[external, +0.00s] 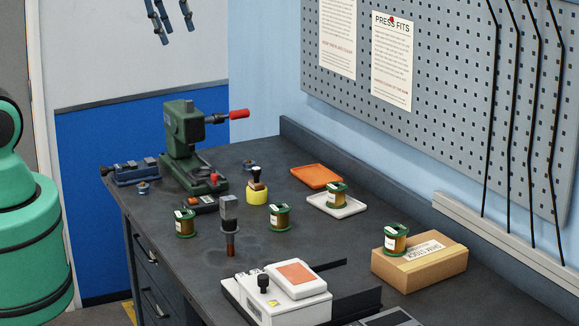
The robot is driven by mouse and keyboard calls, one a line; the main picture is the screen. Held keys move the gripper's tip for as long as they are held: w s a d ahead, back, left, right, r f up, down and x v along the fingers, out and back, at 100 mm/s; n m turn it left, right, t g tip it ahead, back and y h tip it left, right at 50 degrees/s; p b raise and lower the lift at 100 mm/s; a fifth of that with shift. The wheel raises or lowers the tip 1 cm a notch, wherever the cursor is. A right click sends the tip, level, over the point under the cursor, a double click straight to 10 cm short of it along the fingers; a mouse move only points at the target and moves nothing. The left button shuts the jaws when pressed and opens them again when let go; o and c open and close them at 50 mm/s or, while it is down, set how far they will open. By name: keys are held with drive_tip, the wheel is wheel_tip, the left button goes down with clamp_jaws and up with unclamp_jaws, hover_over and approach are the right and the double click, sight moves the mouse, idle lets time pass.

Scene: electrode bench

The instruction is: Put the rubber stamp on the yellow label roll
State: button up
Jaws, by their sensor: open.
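The rubber stamp (257,178), with a dark upright handle and a brownish base, stands upright on top of the yellow label roll (256,196). The roll sits on the dark bench behind the middle spool. The stamp's base appears to touch the roll's top. My gripper (177,34) is at the top left edge of the external view, high above the bench and well apart from the stamp and roll. Its fingers point down, open and with nothing between them. The upper part of the gripper is cut off by the picture's edge.
A green press (184,150) with a red handle stands left of the roll. Green-ended wire spools (279,217) stand around the bench, one on a white tray (349,207), one on a cardboard box (442,264). A white device (270,303) is in front. An orange tray (316,176) lies behind.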

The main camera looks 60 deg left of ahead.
drive_tip(key=s+d+t, duration=0.1)
drive_tip(key=s+d, duration=0.3)
drive_tip(key=s, duration=1.2)
drive_tip(key=shift+r+t, duration=0.15)
drive_tip(key=shift+t, duration=0.15)
wheel_tip(320, 180, down, 15)
drive_tip(key=b, duration=1.5)
